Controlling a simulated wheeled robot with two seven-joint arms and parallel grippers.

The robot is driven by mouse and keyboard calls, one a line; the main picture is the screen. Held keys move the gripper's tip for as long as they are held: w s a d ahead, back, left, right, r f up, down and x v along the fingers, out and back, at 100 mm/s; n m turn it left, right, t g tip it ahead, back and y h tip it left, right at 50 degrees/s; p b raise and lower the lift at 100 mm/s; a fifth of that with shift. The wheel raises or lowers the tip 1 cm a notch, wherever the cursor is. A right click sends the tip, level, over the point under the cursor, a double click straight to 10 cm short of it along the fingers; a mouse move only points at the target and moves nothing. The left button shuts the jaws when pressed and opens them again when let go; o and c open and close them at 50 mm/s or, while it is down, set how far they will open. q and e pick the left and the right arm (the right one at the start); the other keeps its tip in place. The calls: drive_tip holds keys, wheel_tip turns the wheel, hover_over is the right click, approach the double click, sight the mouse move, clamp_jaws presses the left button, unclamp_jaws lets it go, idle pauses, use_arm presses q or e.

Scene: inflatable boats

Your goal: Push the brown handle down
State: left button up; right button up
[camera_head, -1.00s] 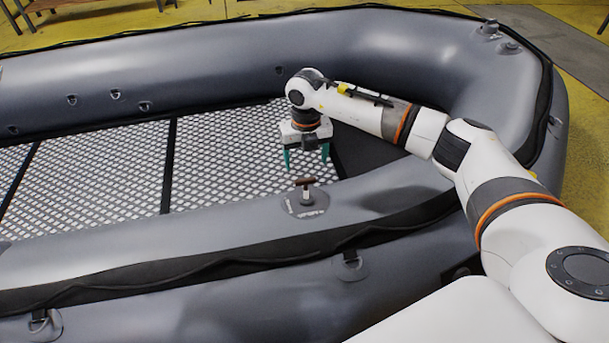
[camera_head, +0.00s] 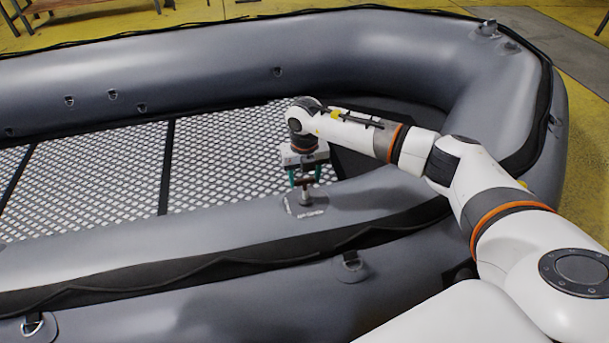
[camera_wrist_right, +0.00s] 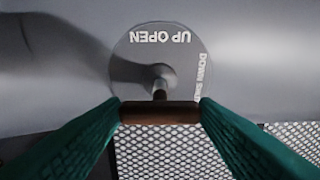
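The brown handle (camera_wrist_right: 160,113) is a short crossbar on a metal post (camera_wrist_right: 160,90). The post rises from a round grey valve plate (camera_wrist_right: 130,55) marked "UP OPEN" and "DOWN SHUT", the latter partly hidden. In the head view the plate (camera_head: 305,207) lies on the near tube of the grey boat, and the handle stands raised above it. My right gripper (camera_head: 305,181) points down over the valve. In the right wrist view its green fingers (camera_wrist_right: 160,108) meet the two ends of the brown handle, one on each side. My left gripper is not in view.
The inflatable boat (camera_head: 200,245) fills most of the head view, with its patterned floor (camera_head: 90,170) beyond the near tube. D-ring patches (camera_head: 350,262) sit on the near side. The air above the floor left of my right arm is clear.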

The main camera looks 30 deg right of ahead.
sight(305, 183)
drive_tip(key=c, duration=0.6)
drive_tip(key=shift+s+f+b, duration=0.15)
drive_tip(key=shift+f+b, duration=0.1)
drive_tip(key=shift+f, duration=0.55)
drive_tip(key=shift+s+f+b, duration=0.15)
drive_tip(key=shift+f+b, duration=0.05)
drive_tip(key=shift+f, duration=0.55)
drive_tip(key=shift+a+r, duration=0.1)
drive_tip(key=o, duration=1.4)
